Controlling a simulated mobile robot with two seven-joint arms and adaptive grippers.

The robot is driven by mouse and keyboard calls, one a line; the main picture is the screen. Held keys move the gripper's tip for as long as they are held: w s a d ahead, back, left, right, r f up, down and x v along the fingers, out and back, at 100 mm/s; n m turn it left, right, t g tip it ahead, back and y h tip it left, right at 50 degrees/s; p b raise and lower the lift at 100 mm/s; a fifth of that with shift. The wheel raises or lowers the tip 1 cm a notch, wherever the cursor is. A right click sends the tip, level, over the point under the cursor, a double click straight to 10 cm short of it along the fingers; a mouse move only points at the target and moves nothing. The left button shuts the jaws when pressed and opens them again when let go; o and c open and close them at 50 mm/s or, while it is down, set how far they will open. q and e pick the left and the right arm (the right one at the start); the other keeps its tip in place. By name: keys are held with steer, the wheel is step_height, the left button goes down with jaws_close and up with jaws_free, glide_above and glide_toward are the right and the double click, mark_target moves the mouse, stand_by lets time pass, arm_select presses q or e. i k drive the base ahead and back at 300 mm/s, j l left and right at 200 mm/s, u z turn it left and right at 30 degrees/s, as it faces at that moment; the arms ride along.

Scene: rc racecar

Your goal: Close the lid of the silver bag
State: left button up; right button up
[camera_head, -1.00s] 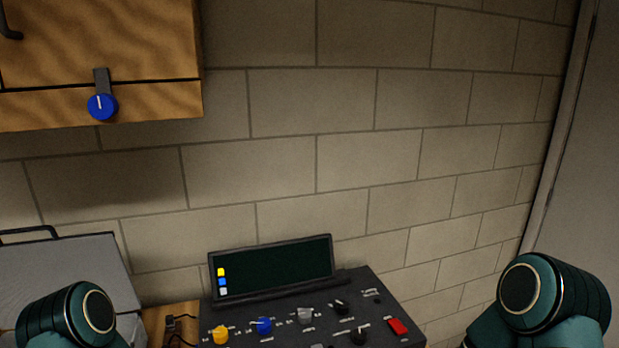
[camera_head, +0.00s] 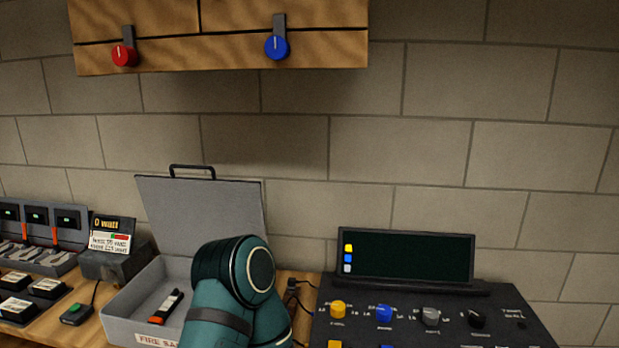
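The silver bag (camera_head: 125,305) is a grey box marked with a fire-safety label, standing on the wooden bench left of centre. Its lid (camera_head: 200,208) stands up open at the back, with a dark handle (camera_head: 192,168) on its top edge. A small dark battery-like item with orange ends (camera_head: 167,306) lies inside the bag. A teal arm link of mine covers the right part of the bag and lid. It appears to be my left arm, but neither gripper is in view.
A black control panel (camera_head: 415,320) with knobs and a dark screen (camera_head: 405,256) stands to the right. A charger rack (camera_head: 40,240) and a dark box with a display (camera_head: 112,245) stand left of the bag. A wooden cabinet (camera_head: 235,50) with red and blue knobs hangs above.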

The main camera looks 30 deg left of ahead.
mark_target(184, 215)
steer(key=u, duration=1.6)
